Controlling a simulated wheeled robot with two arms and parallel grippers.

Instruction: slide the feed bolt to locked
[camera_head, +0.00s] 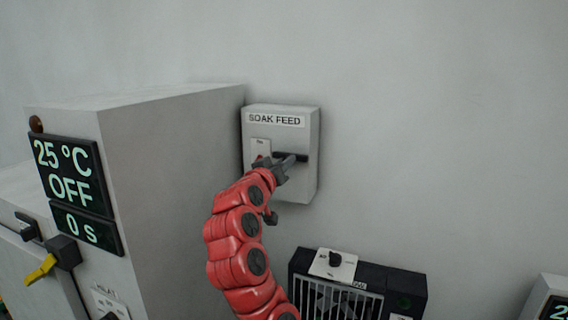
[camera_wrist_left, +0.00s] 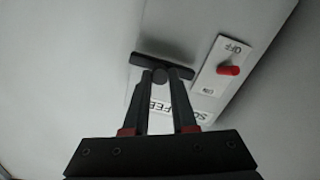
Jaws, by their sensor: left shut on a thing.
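The feed box labelled SOAK FEED (camera_head: 311,170) is a grey box on the wall, and its label shows upside down in the left wrist view. The round dark knob of the feed bolt (camera_wrist_left: 160,76) sits near the middle of that slot. My left gripper (camera_head: 286,163) reaches the box from below, and in the left wrist view its fingers (camera_wrist_left: 161,84) are shut on the knob from both sides. The fingers hide part of the bolt. My right gripper is not in view.
A red switch (camera_wrist_left: 228,70) on an OFF/ON plate (camera_wrist_left: 212,85) is beside the slot. A large grey oven-like cabinet (camera_head: 175,180) with a display (camera_head: 72,175) stands left of the box. A black grilled unit (camera_head: 385,278) is below right. The wall right of the box is clear.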

